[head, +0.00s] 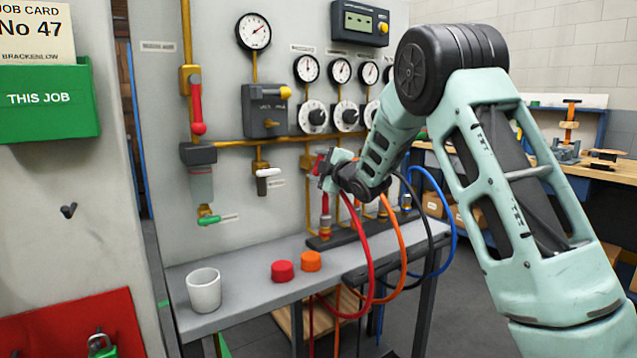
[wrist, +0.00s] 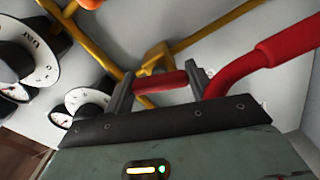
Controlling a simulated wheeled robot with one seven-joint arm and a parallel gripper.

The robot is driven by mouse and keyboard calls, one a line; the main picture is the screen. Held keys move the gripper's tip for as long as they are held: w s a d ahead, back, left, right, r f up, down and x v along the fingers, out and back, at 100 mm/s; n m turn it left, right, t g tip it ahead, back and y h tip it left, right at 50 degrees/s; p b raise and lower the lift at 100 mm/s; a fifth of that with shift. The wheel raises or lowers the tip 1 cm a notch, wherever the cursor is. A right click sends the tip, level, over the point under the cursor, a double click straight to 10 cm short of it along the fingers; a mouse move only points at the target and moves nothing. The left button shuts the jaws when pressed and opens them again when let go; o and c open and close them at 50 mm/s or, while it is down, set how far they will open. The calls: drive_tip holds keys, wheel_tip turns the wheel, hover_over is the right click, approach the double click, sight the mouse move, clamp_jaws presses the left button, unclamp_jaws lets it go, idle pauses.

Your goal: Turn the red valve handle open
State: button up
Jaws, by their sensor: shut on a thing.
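My gripper (head: 327,172) is in front of the wall panel, at a red valve handle (head: 318,163) below the row of gauges. In the wrist view my gripper (wrist: 158,78) has a red bar between its two fingers. The bar looks like part of the red valve handle (wrist: 282,48), which bends and runs out to the upper right. A brass valve body (wrist: 155,62) shows just behind. In the head view, my gripper hides most of this handle and its valve. A second red lever (head: 197,108) hangs down on the yellow pipe at the panel's left.
Round gauges and dials (head: 316,117) sit above my gripper. Red, orange, black and blue hoses (head: 399,240) loop below it from a manifold. The grey bench (head: 238,265) holds a white cup (head: 204,290), a red cap (head: 283,271) and an orange cap (head: 311,261). A white-handled valve (head: 268,173) is left.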

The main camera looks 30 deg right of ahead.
drive_tip(key=shift+f+n+b, duration=0.1)
drive_tip(key=shift+n+b, duration=2)
drive_tip(key=shift+b, duration=0.3)
drive_tip(key=o, duration=1)
drive_tip(key=shift+s, duration=0.1)
drive_tip(key=s, duration=1.7)
drive_tip(key=shift+s+d+b, duration=0.15)
drive_tip(key=shift+d+b, duration=0.1)
drive_tip(key=shift+b, duration=0.05)
